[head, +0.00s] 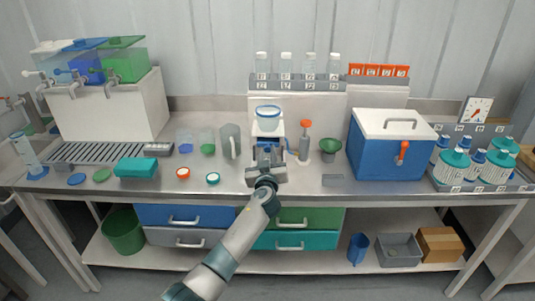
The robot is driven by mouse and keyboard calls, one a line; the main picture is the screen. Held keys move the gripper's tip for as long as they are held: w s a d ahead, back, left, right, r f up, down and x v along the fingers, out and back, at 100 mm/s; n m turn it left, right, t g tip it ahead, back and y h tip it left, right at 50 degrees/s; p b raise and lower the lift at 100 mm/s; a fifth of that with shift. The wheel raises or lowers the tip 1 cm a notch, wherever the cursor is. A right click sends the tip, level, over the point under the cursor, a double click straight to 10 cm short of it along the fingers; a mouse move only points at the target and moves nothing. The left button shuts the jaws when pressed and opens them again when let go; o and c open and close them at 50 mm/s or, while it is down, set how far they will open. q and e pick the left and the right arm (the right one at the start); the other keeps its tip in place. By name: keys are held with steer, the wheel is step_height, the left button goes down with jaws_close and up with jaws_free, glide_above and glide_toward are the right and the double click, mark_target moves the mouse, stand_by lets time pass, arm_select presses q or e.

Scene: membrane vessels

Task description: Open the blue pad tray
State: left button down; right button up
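Under the bench hang four closed drawers in two columns. The blue one (180,215), at the upper left, best matches the blue pad tray; its front is flush and it has a pale bar handle (184,223). My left gripper (267,155) is over the bench top near its front middle, above and to the right of the blue drawer and apart from its handle. It is seen from behind, and its finger gap is unclear against the white vessel stand (268,122). My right gripper is not in view.
A grey drawer (178,238) is below the blue one; green (310,217) and teal (292,241) drawers are to the right. A green bin (123,231) stands left on the lower shelf. Bench items include a teal box (136,168) and a blue cooler (385,151).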

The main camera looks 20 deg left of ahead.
arm_select(q)
steer(key=v, duration=0.9)
steer(key=c, duration=1.5)
jaws_free()
steer(key=shift+c, duration=0.2)
steer(key=shift+s, duration=0.15)
